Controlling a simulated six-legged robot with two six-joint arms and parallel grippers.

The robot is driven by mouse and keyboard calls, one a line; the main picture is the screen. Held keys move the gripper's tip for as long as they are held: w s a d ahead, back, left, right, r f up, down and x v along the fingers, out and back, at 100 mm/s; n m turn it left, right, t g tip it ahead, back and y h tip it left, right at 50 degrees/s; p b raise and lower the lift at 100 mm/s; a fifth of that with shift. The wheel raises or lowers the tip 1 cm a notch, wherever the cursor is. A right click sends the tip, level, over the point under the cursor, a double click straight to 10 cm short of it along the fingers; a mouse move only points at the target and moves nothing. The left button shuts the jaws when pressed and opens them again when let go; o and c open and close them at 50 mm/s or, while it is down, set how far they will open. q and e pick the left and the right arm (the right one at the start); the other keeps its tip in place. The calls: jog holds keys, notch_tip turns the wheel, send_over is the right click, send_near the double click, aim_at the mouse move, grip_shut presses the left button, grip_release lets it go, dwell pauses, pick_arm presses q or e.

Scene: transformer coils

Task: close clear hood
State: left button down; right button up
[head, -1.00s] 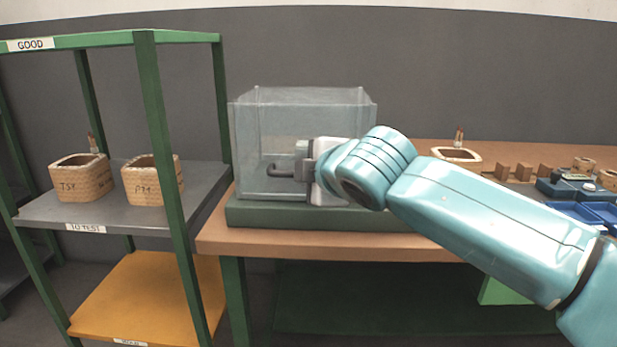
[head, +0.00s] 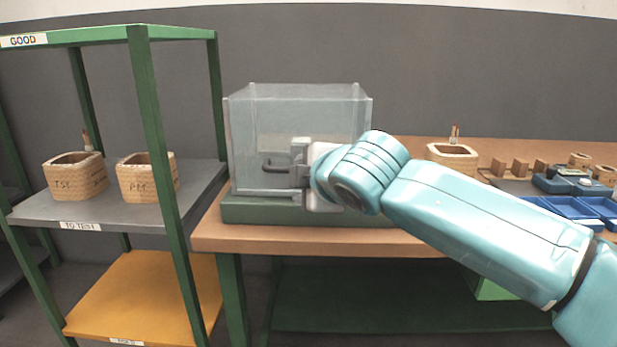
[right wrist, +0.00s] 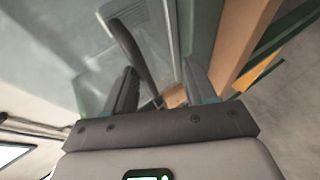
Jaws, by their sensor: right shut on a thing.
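The clear hood (head: 250,130) is a transparent box on a dark green base (head: 240,209) at the left end of the workbench. Its front panel looks lowered and upright in the head view. A dark bar handle (head: 275,165) sits on the front of the hood. My right gripper (head: 292,170) is at the handle, coming from the right, and its forearm covers the hood's lower right part. In the right wrist view the handle (right wrist: 133,50) runs between the two fingers of my right gripper (right wrist: 155,92), which is shut on it. My left gripper is not in view.
A green shelf rack (head: 150,110) stands close to the left of the workbench (head: 215,230), with two coils (head: 75,178) on its grey shelf. Another coil (head: 452,157), wooden blocks (head: 518,168) and blue trays (head: 572,208) lie at the right.

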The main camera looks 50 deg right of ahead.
pick_arm(q)
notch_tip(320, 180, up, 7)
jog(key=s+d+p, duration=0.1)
jog(key=p, duration=0.6)
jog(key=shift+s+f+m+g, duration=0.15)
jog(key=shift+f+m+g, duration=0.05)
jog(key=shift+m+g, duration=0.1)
pick_arm(e)
jog(key=v, duration=1.6)
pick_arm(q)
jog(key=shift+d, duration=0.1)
pick_arm(e)
jog(key=shift+s+a, duration=0.1)
jog(key=shift+a, duration=0.05)
